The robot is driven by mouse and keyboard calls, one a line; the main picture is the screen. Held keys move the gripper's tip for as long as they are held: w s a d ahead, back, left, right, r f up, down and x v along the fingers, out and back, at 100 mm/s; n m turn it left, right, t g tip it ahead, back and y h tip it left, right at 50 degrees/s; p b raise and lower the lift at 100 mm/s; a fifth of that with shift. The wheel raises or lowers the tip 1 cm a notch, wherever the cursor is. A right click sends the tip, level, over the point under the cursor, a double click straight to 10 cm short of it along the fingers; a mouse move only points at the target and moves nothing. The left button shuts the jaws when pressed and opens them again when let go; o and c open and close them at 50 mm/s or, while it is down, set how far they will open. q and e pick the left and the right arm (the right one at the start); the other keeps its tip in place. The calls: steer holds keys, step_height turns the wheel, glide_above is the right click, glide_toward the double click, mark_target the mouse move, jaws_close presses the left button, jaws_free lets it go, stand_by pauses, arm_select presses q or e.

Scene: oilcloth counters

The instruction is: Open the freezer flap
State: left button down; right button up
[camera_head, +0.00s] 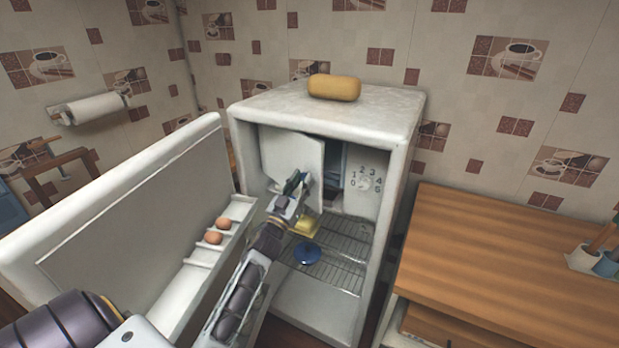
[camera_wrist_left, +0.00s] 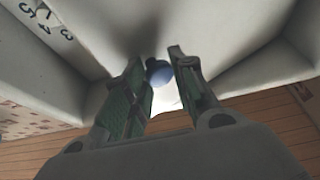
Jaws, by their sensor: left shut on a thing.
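The freezer flap (camera_head: 287,152) is a white panel in the upper part of the open fridge (camera_head: 390,125). It stands ajar, with a dark gap (camera_head: 333,165) along its right side. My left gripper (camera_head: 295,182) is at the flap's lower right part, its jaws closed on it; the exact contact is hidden. In the left wrist view the gripper's green-padded fingers (camera_wrist_left: 160,85) have a small blue round thing (camera_wrist_left: 158,73) showing between their tips. I cannot tell whether they touch it. My right gripper is out of view.
The fridge door (camera_head: 130,215) stands wide open on the left, with two eggs (camera_head: 214,237) in its rack. A yellow pot (camera_head: 306,223) and a blue dish (camera_head: 307,253) are by the wire shelf (camera_head: 345,268). A yellow loaf-shaped thing (camera_head: 334,88) lies on top. A wooden counter (camera_head: 500,260) stands right.

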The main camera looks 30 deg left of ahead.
arm_select(q)
steer(key=shift+s+a+r, duration=0.35)
steer(key=shift+s+a, duration=0.1)
steer(key=shift+a, duration=0.15)
steer(key=c, duration=1.5)
jaws_free()
steer(key=shift+c, duration=0.2)
steer(key=o, duration=0.4)
steer(key=shift+a+f, duration=0.1)
steer(key=shift+a, duration=0.25)
steer(key=shift+d, duration=0.3)
